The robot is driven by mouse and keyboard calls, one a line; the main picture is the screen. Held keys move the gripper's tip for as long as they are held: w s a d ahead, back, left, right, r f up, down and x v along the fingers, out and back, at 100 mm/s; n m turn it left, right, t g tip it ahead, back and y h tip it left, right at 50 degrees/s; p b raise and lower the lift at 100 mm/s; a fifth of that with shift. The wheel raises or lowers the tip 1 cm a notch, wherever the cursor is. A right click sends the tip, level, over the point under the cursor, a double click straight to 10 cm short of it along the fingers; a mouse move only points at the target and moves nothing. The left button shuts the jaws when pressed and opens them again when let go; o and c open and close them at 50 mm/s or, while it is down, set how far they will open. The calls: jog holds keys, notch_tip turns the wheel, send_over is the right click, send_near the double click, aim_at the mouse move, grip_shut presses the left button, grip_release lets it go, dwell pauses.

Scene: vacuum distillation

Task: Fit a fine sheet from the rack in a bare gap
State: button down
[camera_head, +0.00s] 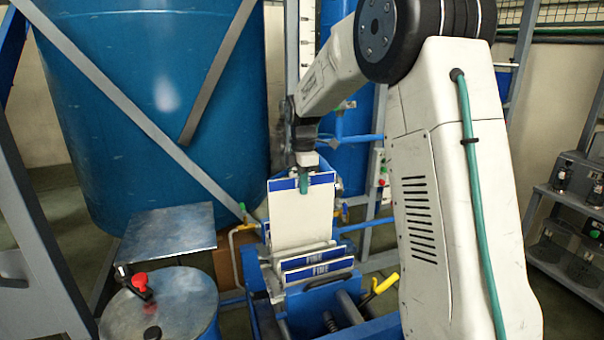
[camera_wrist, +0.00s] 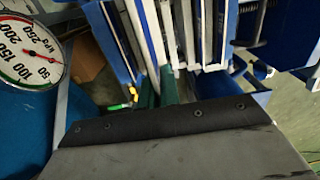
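A white sheet with a blue top band (camera_head: 302,222) stands upright in the head view, higher than the sheets in front of it. My gripper (camera_head: 304,180) is at its top edge, with teal fingers pointing down. In the wrist view the two teal fingers (camera_wrist: 157,92) are close together on the sheet's edge. The sheet's lower end is hidden behind other sheets. In front, sheets marked FINE (camera_head: 318,262) sit upright in a blue frame (camera_head: 372,329). In the wrist view several sheet edges (camera_wrist: 207,32) stand side by side with narrow spaces. I cannot tell which gap is bare.
A large blue tank (camera_head: 140,90) with grey braces is at the left. A metal plate (camera_head: 170,229) and a drum lid with a red knob (camera_head: 160,305) are at lower left. A yellow handle (camera_head: 381,285) sticks out right of the frame. A pressure gauge (camera_wrist: 30,52) shows in the wrist view.

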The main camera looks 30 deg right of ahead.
aim_at(303, 215)
notch_tip(303, 215, down, 18)
jog(key=shift+f, duration=0.1)
dwell(0.9)
jog(key=c, duration=1.7)
grip_release()
jog(key=shift+w+r, duration=0.1)
jog(key=shift+r, duration=0.35)
jog(key=shift+o, duration=0.7)
notch_tip(303, 215, up, 7)
jog(key=shift+r, duration=0.1)
jog(key=shift+a, duration=0.1)
